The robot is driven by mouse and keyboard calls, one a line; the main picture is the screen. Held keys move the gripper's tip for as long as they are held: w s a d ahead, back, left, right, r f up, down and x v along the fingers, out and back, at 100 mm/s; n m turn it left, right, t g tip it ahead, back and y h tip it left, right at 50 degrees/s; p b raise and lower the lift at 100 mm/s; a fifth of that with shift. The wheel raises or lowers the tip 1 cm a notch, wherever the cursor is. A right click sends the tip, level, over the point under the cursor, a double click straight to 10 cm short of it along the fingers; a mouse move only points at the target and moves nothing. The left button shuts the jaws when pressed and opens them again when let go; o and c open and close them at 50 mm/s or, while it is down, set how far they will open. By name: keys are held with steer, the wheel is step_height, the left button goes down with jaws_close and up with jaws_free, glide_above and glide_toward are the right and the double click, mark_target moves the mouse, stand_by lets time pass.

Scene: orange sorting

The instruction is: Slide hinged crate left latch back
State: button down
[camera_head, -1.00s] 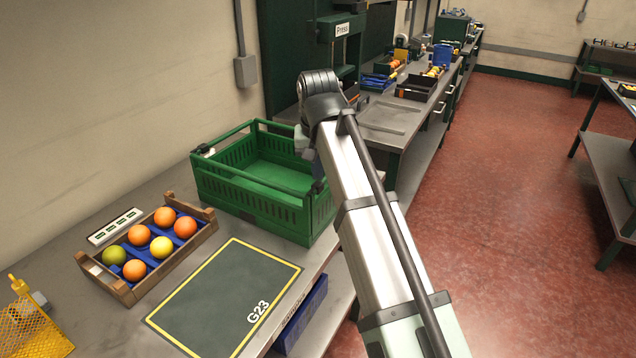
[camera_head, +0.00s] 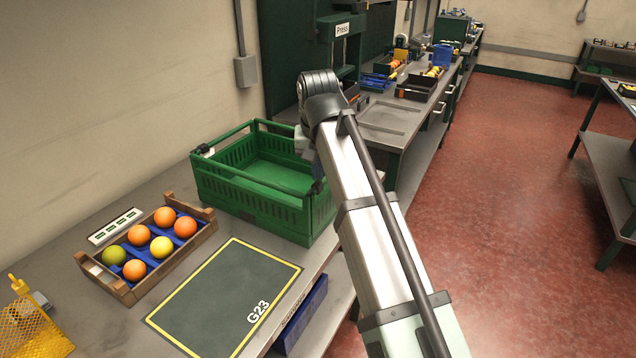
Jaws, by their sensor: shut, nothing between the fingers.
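The green hinged crate (camera_head: 250,207) stands open-topped and empty on the grey workbench. A small black-and-white latch-like fitting (camera_head: 204,149) sits at its left rim. A dark fitting (camera_head: 318,187) shows at its right rim, close beside my arm; I cannot tell whether it is a second latch. My gripper (camera_head: 304,144) hangs below my wrist at the crate's right back side, shut and empty. My arm hides most of it and the crate's right back corner. I cannot tell whether its fingertips touch the crate.
A wooden box (camera_head: 185,249) with several orange, yellow and green fruits stands front left of the crate. A flat dark mat marked G23 (camera_head: 222,300) lies clear in front. A yellow mesh holder (camera_head: 32,325) is at lower left. The wall runs behind the bench.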

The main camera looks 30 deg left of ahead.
steer(key=shift+f, duration=0.65)
steer(key=shift+w+f, duration=0.2)
steer(key=shift+w, duration=0.1)
stand_by(1.3)
steer(key=shift+w+r, duration=0.25)
steer(key=shift+w, duration=0.85)
stand_by(2.1)
steer(key=shift+w+f, duration=0.1)
steer(key=shift+w, duration=0.25)
stand_by(0.5)
stand_by(0.4)
step_height(320, 180, up, 7)
stand_by(1.0)
